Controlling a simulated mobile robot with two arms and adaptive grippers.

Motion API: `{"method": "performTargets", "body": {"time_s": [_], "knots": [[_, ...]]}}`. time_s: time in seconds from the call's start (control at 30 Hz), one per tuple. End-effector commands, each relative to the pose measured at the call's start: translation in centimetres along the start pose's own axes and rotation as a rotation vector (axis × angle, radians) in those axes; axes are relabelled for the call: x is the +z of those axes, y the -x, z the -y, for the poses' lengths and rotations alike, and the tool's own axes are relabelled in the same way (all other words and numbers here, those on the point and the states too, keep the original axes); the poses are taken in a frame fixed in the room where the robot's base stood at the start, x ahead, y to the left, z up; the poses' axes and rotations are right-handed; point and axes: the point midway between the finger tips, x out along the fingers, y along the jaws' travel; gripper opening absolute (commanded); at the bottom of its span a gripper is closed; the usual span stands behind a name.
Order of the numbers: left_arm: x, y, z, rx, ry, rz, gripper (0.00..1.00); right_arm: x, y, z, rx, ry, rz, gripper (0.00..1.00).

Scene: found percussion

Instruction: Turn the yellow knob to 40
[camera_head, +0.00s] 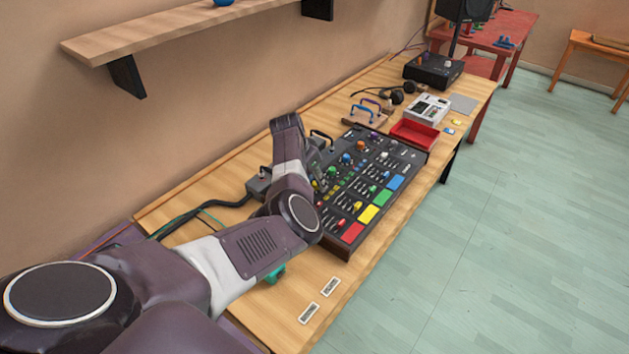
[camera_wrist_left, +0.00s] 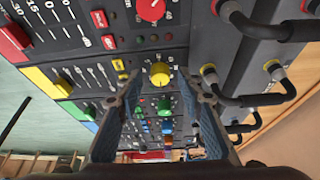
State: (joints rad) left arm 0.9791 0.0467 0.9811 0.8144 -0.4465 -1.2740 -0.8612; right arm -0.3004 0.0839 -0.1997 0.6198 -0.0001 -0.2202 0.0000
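The yellow knob (camera_wrist_left: 159,74) sits on the dark control panel (camera_head: 341,248), with white scale marks around it. In the left wrist view it stands between the two fingertips of my left gripper (camera_wrist_left: 161,80), with a gap on both sides. The fingers are spread and hold nothing. I cannot tell whether the tips reach down to the knob's height. In the head view my left arm covers much of the panel's near-left side, and the knob cannot be made out clearly. My right gripper is in neither view.
A red knob (camera_wrist_left: 151,8) and a green knob (camera_wrist_left: 163,105) flank the yellow one. Black cables with plugs (camera_wrist_left: 270,28) loop close to one finger. A red tray (camera_head: 415,134) stands behind the panel. A wall shelf (camera_head: 150,32) hangs above. The table front is mostly bare.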

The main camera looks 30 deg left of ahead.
Motion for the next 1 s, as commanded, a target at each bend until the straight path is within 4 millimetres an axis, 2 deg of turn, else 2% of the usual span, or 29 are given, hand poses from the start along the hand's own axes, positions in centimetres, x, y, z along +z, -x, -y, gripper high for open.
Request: {"method": "performTargets", "body": {"time_s": [0.03,0.37,0.7,1.0], "knots": [[0.0,0.0,0.0,0.000,0.000,0.000,0.35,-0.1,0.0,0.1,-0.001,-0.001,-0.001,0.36],[0.0,0.0,0.0,0.000,0.000,0.001,0.00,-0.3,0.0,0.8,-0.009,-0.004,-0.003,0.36],[0.1,0.1,0.0,-0.014,0.033,0.004,0.00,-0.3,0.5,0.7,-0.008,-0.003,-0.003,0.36],[0.1,0.2,-0.2,-0.087,0.203,0.005,0.00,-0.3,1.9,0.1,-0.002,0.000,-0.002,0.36]]}}
